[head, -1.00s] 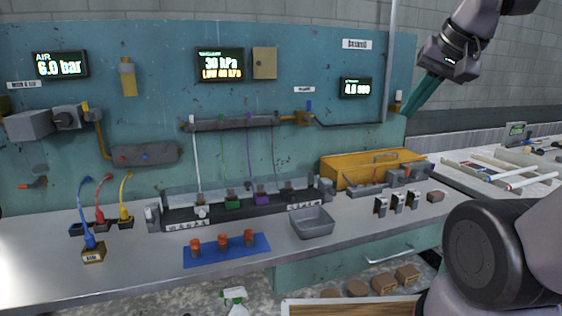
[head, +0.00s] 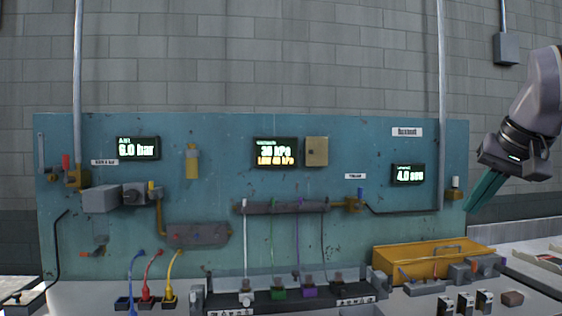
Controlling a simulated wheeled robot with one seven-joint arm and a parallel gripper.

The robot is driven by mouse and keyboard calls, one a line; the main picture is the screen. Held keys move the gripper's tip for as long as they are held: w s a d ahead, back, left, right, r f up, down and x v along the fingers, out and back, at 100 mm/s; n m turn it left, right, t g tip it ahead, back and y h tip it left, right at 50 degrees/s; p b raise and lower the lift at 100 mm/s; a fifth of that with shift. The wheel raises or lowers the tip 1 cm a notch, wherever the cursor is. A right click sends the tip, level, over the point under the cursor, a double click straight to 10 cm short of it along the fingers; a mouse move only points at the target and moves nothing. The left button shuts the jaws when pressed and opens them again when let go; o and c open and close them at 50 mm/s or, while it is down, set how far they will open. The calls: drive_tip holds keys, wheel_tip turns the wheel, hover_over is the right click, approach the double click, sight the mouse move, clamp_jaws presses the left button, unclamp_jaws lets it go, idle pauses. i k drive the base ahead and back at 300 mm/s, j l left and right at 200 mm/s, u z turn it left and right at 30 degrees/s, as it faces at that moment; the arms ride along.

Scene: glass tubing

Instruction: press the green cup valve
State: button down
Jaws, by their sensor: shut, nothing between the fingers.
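A green cup block (head: 278,294) stands in the dark rack at the bottom of the picture, between a white one (head: 246,299) and a purple one (head: 310,291). A thin green tube (head: 272,245) runs from it up to the grey manifold bar (head: 255,207) on the teal panel. Small details on the bar are too small to tell apart. My gripper (head: 470,208) is at the right, in front of the panel's right edge, far from the green cup. Its green fingers are shut and empty, pointing down and left.
The yellow box (head: 420,262) stands on the bench at the right, with small grey clips (head: 465,302) in front. Blue, red and yellow tubes (head: 151,275) rise at the left. The panel (head: 350,140) carries several displays. Most of the bench top is cut off below.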

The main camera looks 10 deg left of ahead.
sight(272, 208)
drive_tip(key=i+j, duration=0.1)
drive_tip(key=j, duration=0.3)
drive_tip(key=i+j+u, duration=0.1)
drive_tip(key=j, duration=0.3)
drive_tip(key=i+j+u, duration=0.1)
drive_tip(key=j, duration=0.3)
drive_tip(key=i+j, duration=0.2)
drive_tip(key=j, duration=0.2)
